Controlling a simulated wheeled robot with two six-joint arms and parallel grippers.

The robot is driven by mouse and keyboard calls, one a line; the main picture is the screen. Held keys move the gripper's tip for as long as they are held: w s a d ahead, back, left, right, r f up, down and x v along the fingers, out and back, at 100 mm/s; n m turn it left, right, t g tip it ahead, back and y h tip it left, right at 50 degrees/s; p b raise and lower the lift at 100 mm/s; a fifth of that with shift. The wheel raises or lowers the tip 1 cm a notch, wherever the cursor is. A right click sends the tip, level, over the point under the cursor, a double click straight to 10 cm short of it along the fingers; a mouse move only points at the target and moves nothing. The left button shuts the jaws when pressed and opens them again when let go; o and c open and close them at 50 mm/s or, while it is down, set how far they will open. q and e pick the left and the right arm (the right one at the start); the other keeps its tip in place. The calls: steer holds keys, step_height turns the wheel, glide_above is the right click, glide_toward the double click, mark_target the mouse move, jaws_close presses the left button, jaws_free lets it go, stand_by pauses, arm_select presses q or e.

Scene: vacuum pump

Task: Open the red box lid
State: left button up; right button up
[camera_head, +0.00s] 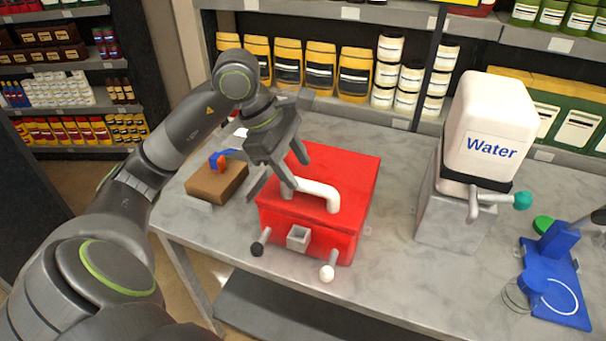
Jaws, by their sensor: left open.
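The red box (357,203) stands on the table with its lid (350,165) lying closed on top. A white bent handle (320,190) rises from the lid. My left gripper (296,173) is open over the left part of the lid, pointing down. One finger is at the left end of the handle and the other is behind it. I cannot tell whether either finger touches the handle. The front of the box carries a small grey square socket (298,238), a lever with a black knob (257,249) and one with a white knob (327,273). My right gripper is out of view.
A brown block with a blue and red part (217,185) sits left of the box. A white water container (490,125) on a grey stand with a teal-knobbed tap stands right. A blue stand (560,270) is at far right. Stocked shelves line the back.

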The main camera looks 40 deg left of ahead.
mark_target(305, 182)
arm_select(q)
steer(key=shift+x, duration=2)
steer(key=shift+c, duration=0.4)
jaws_close()
